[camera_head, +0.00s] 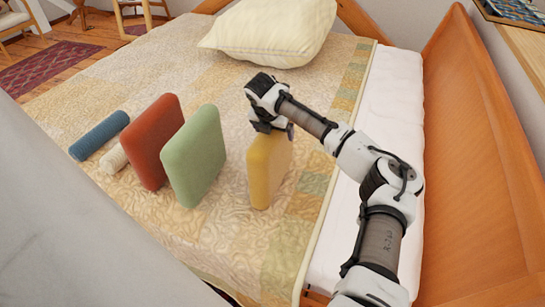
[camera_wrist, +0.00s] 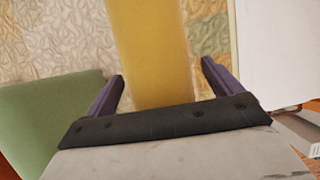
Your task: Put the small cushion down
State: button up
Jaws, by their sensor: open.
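Several small cushions stand on the bed. A yellow cushion (camera_head: 266,172) stands upright on its edge on the quilt, directly under my gripper (camera_head: 270,128). In the wrist view the yellow cushion (camera_wrist: 150,50) lies between the two purple fingers of my gripper (camera_wrist: 163,85), with a gap on each side. My gripper is open and does not grip it. A green cushion (camera_head: 196,160) stands upright to the left, also seen in the wrist view (camera_wrist: 45,125). A red cushion (camera_head: 153,140) stands left of the green one.
A blue roll (camera_head: 99,136) and a cream roll (camera_head: 114,159) lie left of the red cushion. A large cream pillow (camera_head: 270,32) lies at the back of the bed (camera_head: 160,60). A wooden bed board (camera_head: 470,160) rises on the right.

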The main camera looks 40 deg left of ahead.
jog(key=shift+f, duration=0.1)
jog(key=c, duration=1.9)
